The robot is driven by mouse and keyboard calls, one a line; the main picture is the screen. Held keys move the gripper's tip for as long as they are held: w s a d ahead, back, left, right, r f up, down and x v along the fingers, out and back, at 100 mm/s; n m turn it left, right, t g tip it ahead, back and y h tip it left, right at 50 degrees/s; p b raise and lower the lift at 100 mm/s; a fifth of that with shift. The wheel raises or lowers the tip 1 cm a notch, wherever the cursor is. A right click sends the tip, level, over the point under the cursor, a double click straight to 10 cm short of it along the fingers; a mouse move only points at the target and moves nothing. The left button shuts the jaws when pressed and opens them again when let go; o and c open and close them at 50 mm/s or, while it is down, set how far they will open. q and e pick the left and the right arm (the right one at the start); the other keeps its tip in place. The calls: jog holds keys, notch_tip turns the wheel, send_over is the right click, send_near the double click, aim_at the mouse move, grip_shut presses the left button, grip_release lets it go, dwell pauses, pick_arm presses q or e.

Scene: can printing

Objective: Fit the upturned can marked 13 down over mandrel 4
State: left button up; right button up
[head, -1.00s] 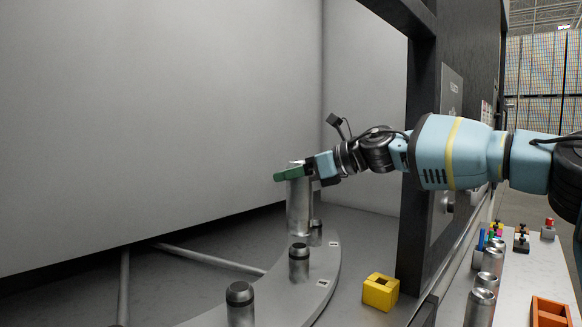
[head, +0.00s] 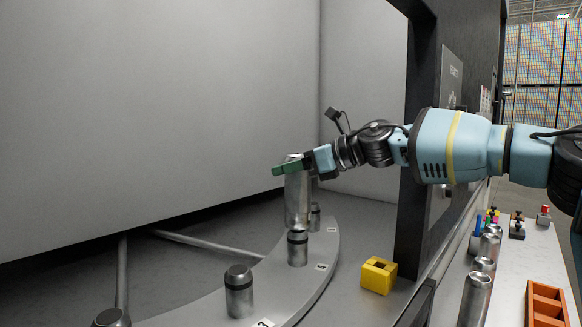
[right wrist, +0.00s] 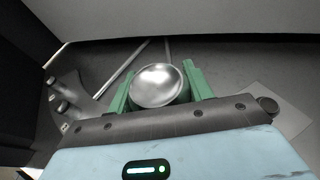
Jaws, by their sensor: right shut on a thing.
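The silver can (head: 297,203) is held upright by my right gripper (head: 291,168), whose green fingers are shut around its upper end. In the right wrist view its shiny rounded end (right wrist: 157,84) shows between the fingers. No number can be read on the can. Its lower end hangs just above or behind a dark-topped mandrel (head: 297,247) in the head view; I cannot tell the depth. Other mandrels stand on the curved plate: one behind to the right (head: 315,217), one nearer (head: 239,290) and one at the bottom edge (head: 110,318). Mandrel 4 cannot be surely identified. My left gripper is not in view.
A yellow block with a square hole (head: 378,275) sits right of the curved plate. A dark door post (head: 423,150) stands beside my right forearm. Outside, a bench holds several silver cans (head: 476,298) and an orange divided tray (head: 546,302).

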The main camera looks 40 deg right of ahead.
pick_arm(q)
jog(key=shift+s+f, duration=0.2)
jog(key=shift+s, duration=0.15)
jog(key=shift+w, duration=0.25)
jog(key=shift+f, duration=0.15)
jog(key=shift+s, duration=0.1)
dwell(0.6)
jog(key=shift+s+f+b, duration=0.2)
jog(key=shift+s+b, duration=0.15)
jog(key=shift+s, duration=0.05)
